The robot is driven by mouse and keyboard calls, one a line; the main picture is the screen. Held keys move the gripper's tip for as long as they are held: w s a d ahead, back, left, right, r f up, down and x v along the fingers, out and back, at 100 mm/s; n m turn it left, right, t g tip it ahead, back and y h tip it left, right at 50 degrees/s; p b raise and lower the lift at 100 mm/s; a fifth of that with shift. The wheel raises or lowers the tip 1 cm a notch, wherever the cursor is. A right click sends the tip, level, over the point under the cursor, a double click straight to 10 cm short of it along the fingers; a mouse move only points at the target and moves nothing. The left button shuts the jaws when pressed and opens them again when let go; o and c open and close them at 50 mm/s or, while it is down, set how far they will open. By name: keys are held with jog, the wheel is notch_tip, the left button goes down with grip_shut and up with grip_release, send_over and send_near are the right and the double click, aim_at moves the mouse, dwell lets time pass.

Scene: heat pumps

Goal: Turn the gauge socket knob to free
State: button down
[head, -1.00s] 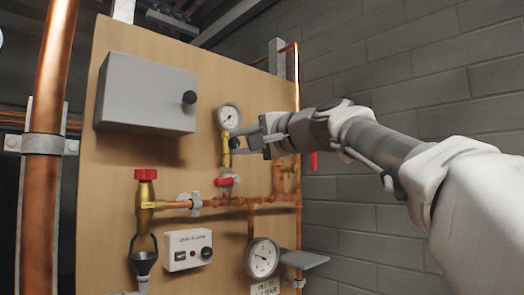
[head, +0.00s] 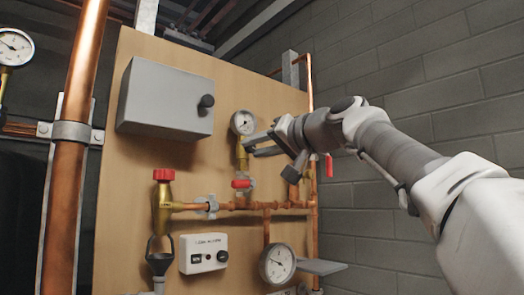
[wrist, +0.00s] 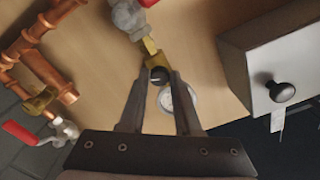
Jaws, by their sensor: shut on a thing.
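The gauge socket knob (wrist: 158,76) is small, round and black. It sits on a brass fitting (head: 242,157) just below a small white-faced gauge (head: 243,122). My gripper (head: 248,146) reaches in from the right at that fitting. In the wrist view, the two fingertips of my gripper (wrist: 158,77) are closed on either side of the knob. The gauge (wrist: 170,99) shows behind the fingers there, partly covered. The knob's pointer direction is too small to read. In the head view the fingers hide the knob.
A red-handled valve (head: 241,183) lies just below the fitting. A grey box with a black knob (head: 206,101) is at upper left. Copper pipe (head: 250,206) runs across below, with a larger gauge (head: 277,263) under it. Another red lever (head: 328,166) hangs to the right.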

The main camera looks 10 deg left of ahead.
jog(key=shift+n, duration=0.5)
jog(key=c, duration=0.6)
grip_release()
jog(key=b+v, duration=0.4)
jog(key=v, duration=1.3)
jog(key=shift+d, duration=0.15)
jog(key=shift+s+f, duration=0.1)
